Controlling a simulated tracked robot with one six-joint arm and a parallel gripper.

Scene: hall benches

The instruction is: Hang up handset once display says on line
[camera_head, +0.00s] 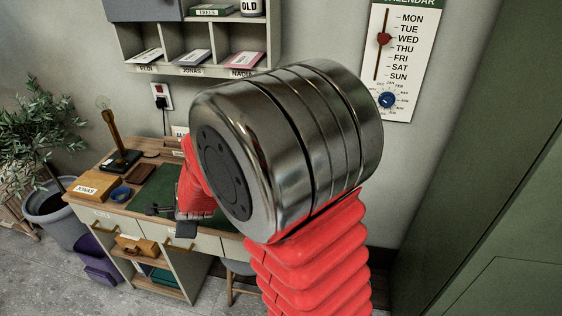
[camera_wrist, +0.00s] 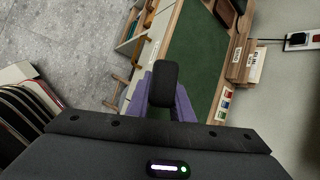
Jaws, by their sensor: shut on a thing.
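In the wrist view my gripper (camera_wrist: 163,88) is closed, with a purple finger on each side of a black, round-ended piece. This piece looks like the handset (camera_wrist: 163,76), seen end-on; most of it is hidden. It is above the desk's front edge, beside the green mat. In the head view my gripper (camera_head: 158,210) is small and dark over the desk front, and what it holds is hard to make out. No phone base or display with readable text shows; my arm covers the right part of the desk.
The desk has a green mat (camera_head: 150,197), a lamp (camera_head: 115,135), a JONAS box (camera_head: 97,187) and a blue ring-shaped dish (camera_head: 121,194). A stool (camera_head: 240,268) stands in front. Pigeonholes (camera_head: 195,72) and a calendar board (camera_head: 403,60) hang on the wall. A plant (camera_head: 40,130) is left.

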